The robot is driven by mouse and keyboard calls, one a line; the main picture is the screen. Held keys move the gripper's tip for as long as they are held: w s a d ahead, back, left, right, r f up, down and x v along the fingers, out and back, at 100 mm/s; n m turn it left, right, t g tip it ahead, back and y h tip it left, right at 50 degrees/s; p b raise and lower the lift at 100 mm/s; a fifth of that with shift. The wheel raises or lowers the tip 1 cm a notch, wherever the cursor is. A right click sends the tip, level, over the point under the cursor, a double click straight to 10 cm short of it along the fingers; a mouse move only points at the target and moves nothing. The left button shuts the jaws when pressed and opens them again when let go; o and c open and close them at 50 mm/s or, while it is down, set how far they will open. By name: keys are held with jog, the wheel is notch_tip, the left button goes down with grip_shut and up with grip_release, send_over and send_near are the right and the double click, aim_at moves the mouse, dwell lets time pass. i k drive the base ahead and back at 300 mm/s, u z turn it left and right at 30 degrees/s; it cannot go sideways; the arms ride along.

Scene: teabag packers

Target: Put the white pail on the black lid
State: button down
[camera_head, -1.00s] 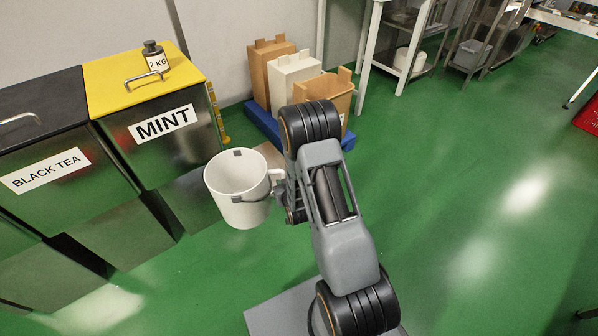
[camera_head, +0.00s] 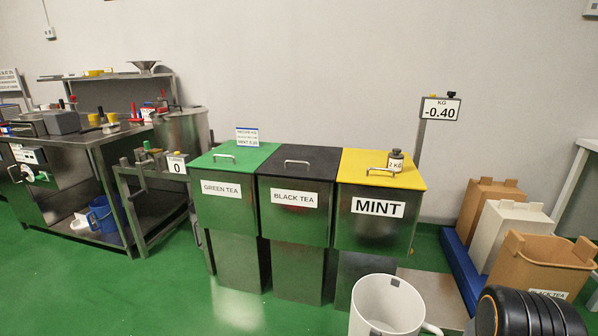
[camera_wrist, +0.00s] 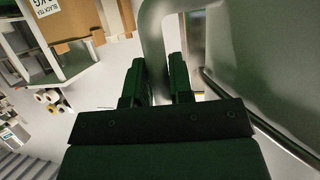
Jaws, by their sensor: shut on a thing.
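The white pail (camera_head: 388,310) is upright at the bottom of the head view, cut off by the lower edge, in front of the MINT bin. The black lid (camera_head: 322,166) is flat on the BLACK TEA bin, between the green and yellow lids, with a metal handle on top. The pail is apart from the lid, lower and to its right. In the wrist view my gripper (camera_wrist: 158,80) is shut on a curved grey bar, which looks like the pail's handle (camera_wrist: 152,30). My gripper's fingers are not visible in the head view.
The green lid (camera_head: 225,165) carries a small sign. The yellow lid (camera_head: 365,165) holds a 2 KG weight (camera_head: 395,160). A scale display (camera_head: 440,108) reads -0.40. Cardboard boxes (camera_head: 545,265) stand on a blue pallet at the right. Green floor is open at the left front.

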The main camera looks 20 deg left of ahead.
aim_at(312, 154)
jog(key=u, duration=1.85)
jog(key=i, duration=1.1)
jog(key=z, duration=0.8)
